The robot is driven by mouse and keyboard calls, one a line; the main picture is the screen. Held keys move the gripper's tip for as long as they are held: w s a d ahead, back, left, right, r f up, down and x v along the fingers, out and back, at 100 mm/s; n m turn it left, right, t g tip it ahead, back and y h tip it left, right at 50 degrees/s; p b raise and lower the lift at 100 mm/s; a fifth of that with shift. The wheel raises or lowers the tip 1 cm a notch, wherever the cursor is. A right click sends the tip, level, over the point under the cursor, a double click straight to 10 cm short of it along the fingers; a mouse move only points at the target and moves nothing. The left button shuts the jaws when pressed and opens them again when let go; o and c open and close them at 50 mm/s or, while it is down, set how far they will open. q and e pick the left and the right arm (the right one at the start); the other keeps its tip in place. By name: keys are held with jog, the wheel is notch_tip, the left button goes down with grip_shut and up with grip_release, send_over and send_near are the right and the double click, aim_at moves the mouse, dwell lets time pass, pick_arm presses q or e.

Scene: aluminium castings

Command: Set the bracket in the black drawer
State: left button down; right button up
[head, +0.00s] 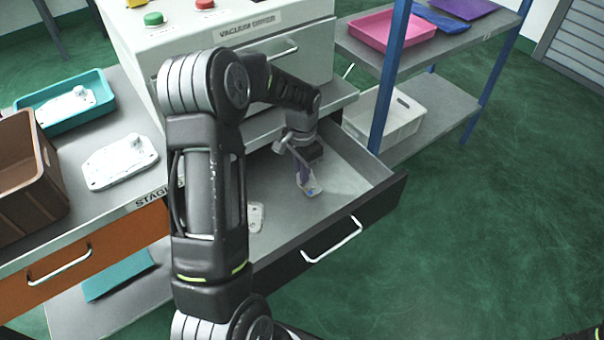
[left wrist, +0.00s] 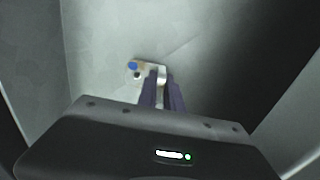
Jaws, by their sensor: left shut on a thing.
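The black drawer (head: 385,208) stands pulled open below the grey machine, its pale inside showing. My left gripper (head: 304,176) points down inside the drawer, with its purple fingers shut on the bracket (head: 312,189). The bracket is a small light metal part with a blue spot and an orange-brown patch. In the left wrist view the bracket (left wrist: 150,72) shows at the fingertips (left wrist: 161,90), over the drawer floor. I cannot tell whether it touches the floor. My right gripper is not in view.
A white casting (head: 256,217) lies in the drawer, partly behind my left arm. A white casting (head: 120,162), a teal tray (head: 103,88) and a brown crate (head: 45,190) are on the left bench. A blue-posted shelf (head: 391,75) stands right of the drawer.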

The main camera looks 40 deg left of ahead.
pick_arm(q)
jog(key=shift+f, duration=0.5)
jog(key=shift+f, duration=0.1)
jog(key=c, duration=1.5)
grip_release()
notch_tip(320, 180, up, 12)
jog(key=shift+p, duration=0.3)
